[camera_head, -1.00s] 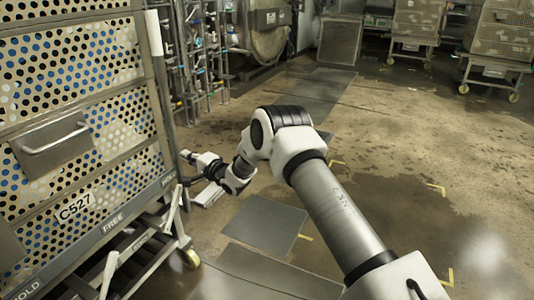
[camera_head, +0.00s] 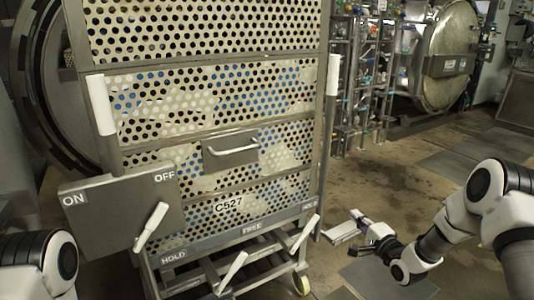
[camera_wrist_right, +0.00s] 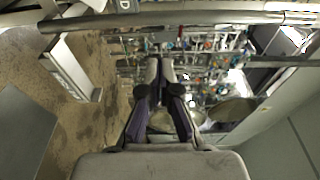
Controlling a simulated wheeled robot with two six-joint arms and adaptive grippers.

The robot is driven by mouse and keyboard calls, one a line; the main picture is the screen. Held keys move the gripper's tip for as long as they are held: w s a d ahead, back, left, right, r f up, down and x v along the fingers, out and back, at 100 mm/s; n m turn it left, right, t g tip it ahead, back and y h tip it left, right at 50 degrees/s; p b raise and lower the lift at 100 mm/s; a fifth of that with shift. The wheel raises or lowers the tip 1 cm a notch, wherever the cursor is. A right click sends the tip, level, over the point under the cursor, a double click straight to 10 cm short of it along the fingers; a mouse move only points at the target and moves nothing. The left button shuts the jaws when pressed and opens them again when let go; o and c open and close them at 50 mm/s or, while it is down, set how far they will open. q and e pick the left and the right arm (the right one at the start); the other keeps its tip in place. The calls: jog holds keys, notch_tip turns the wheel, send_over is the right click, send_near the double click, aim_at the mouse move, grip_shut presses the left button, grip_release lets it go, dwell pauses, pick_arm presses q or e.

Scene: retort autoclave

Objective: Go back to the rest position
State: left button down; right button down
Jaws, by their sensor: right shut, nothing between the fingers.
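My right gripper (camera_head: 356,248) is low beside the right end of the perforated basket cart in the head view. Its fingers point left, and it is small there. In the right wrist view my right gripper (camera_wrist_right: 160,68) has its two dark fingers together at the tips, with nothing between them. It appears clear of the cart, though the exact gap cannot be told. Only a white and black link of my left arm shows at the lower left of the head view; the left gripper is out of view.
The perforated basket (camera_head: 215,85), labelled C527, stands on a wheeled trolley with white levers. A grey ON/OFF panel (camera_head: 110,215) is at its left. Pipework (camera_head: 362,75) and a round vessel door (camera_head: 448,50) stand behind. Open floor (camera_head: 400,165) lies right of the cart.

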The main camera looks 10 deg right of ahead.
jog(key=s+a+f+n+g+y, duration=0.1)
jog(key=s+a+f+g, duration=0.4)
jog(key=a+f, duration=0.6)
jog(key=s+a+f+n+g+h, duration=0.1)
jog(key=s+a+f+n+g, duration=0.15)
jog(key=s+f, duration=0.4)
jog(key=s+a+f+n+g, duration=0.1)
jog(key=s+f+n+g, duration=0.15)
jog(key=s, duration=0.75)
jog(key=s+a+f+n+g+h, duration=0.1)
jog(key=s+a+f+g, duration=0.15)
jog(key=s+f, duration=0.45)
jog(key=s+d+r+n+g+h, duration=0.25)
jog(key=s+n+g, duration=0.4)
jog(key=s, duration=0.85)
notch_tip(320, 180, up, 24)
jog(key=n+t+p, duration=0.1)
jog(key=n+p, duration=0.1)
jog(key=p, duration=2.2)
jog(key=shift+d+f+y, duration=0.15)
jog(key=shift+d+y, duration=0.1)
jog(key=shift+y, duration=0.1)
jog(key=c, duration=1.8)
grip_release()
jog(key=shift+p, duration=0.3)
jog(key=shift+c, duration=0.2)
